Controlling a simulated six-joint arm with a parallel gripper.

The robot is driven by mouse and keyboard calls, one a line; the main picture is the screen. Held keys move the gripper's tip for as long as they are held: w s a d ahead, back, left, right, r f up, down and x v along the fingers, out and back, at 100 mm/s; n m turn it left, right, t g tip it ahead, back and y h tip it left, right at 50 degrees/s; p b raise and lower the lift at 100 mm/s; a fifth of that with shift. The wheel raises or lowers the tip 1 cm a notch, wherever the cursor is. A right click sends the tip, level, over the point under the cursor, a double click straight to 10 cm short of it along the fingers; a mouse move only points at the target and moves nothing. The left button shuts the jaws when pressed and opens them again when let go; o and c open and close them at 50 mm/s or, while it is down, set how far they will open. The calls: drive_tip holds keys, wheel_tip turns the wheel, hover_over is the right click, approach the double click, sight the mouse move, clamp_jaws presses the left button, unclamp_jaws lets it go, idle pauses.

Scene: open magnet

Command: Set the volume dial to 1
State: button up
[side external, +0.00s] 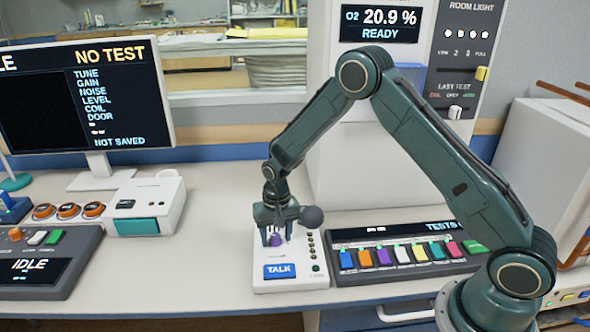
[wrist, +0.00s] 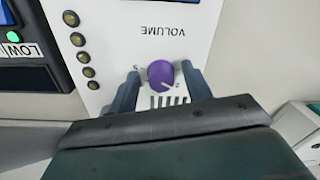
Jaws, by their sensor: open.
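The purple volume dial (wrist: 160,74) sits on a white intercom unit (wrist: 120,35), under upside-down VOLUME lettering in the wrist view. Small scale marks show beside the dial, but its exact setting is too small to read surely. My gripper (wrist: 160,72) is open, with one finger on each side of the dial; I cannot tell whether either finger touches it. In the side view my gripper (side external: 275,234) points down over the dial (side external: 276,242), which is partly hidden between the fingers.
A blue TALK button (side external: 280,271) lies in front of the dial. A panel of coloured switches (side external: 405,255) is to the right. A white box (side external: 146,204) is to the left, with bare table between.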

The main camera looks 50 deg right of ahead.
sight(278, 238)
drive_tip(key=m, duration=0.6)
drive_tip(key=shift+a+m, duration=0.1)
drive_tip(key=shift+m, duration=0.2)
drive_tip(key=shift+w+r, duration=0.1)
drive_tip(key=shift+r, duration=0.25)
wheel_tip(278, 238, up, 14)
drive_tip(key=s+r+n+t, duration=0.2)
drive_tip(key=s+r+n, duration=0.3)
drive_tip(key=s+r, duration=0.7)
drive_tip(key=shift+d+r, duration=0.45)
drive_tip(key=shift+r, duration=0.25)
drive_tip(key=shift+s, duration=0.15)
drive_tip(key=shift+f, duration=0.1)
